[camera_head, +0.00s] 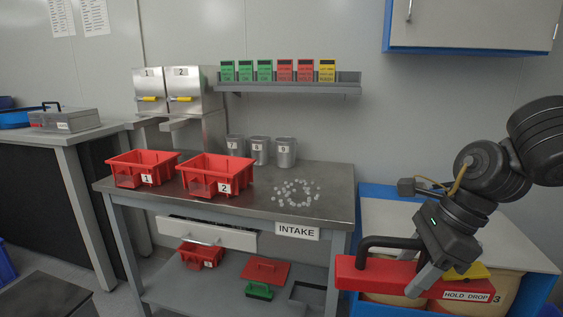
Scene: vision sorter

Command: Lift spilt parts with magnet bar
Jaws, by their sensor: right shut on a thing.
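The spilt parts (297,193) are small pale pieces lying in a loose ring on the grey intake table (335,190), right of the red bins. The magnet bar (365,275) is a red block with a black handle, a yellow piece on top and a "HOLD DROP" label. My right gripper (420,268) is shut on the magnet bar at its handle. It holds the bar at the lower right, to the right of the table and well apart from the parts. The gripper hides part of the handle. My left gripper is not in view.
Red bins 1 (140,157) and 2 (232,163) stand on the table's left half. Metal cups (285,152) stand at the back, below a shelf (290,88) of coloured boxes. A blue-framed stand (375,195) with large tan containers is at the right, behind the bar.

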